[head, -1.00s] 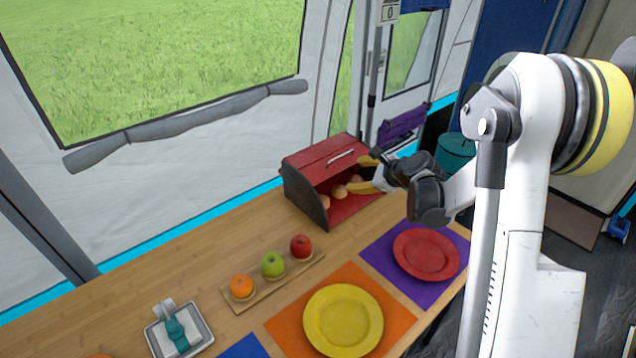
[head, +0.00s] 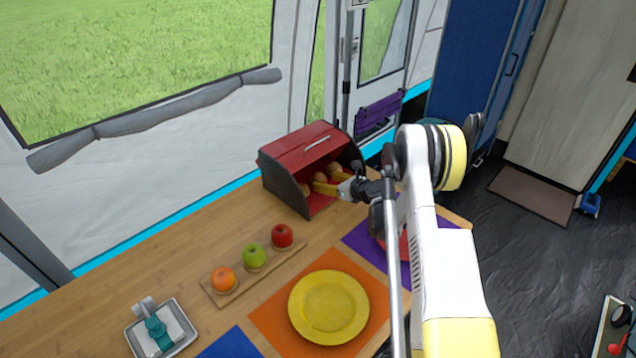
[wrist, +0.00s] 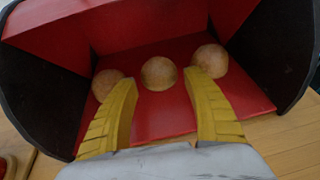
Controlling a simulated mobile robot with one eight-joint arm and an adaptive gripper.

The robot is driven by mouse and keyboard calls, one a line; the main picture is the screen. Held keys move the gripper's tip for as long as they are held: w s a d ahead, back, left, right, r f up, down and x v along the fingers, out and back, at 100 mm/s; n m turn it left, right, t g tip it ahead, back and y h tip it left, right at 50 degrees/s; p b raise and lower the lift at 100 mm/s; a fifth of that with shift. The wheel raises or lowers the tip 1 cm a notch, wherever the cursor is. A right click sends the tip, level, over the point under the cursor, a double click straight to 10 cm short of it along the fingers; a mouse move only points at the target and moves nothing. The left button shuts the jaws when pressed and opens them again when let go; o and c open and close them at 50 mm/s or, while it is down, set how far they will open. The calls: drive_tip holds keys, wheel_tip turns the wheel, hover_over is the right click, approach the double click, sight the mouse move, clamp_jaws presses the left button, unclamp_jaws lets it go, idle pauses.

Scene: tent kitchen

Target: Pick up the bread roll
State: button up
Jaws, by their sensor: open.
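Three round, tan bread rolls lie in a row inside an open red bread box with dark side panels (head: 287,190). In the wrist view the middle bread roll (wrist: 159,73) sits between and just beyond my fingertips. The left roll (wrist: 106,85) is partly behind my left finger, and the right roll (wrist: 210,60) is beside and behind my right fingertip. My gripper (wrist: 161,82) has yellow fingers spread open with nothing between its pads. In the head view my gripper (head: 322,182) reaches into the box mouth from the right and partly hides the rolls.
The box's red raised lid (head: 305,148) and dark side walls bound the space around my gripper. A tray with an orange (head: 223,279), a green apple (head: 254,256) and a red apple (head: 282,236) stands in front. A yellow plate (head: 328,307) lies nearer.

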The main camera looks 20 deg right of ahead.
sight(323, 180)
drive_tip(key=b+x, duration=0.2)
drive_tip(key=x, duration=0.2)
drive_tip(key=shift+w+a+f, duration=0.1)
drive_tip(key=shift+w+a, duration=0.1)
drive_tip(key=shift+w, duration=0.1)
drive_tip(key=shift+c, duration=0.4)
drive_tip(key=c, duration=0.4)
drive_tip(key=shift+o, duration=0.2)
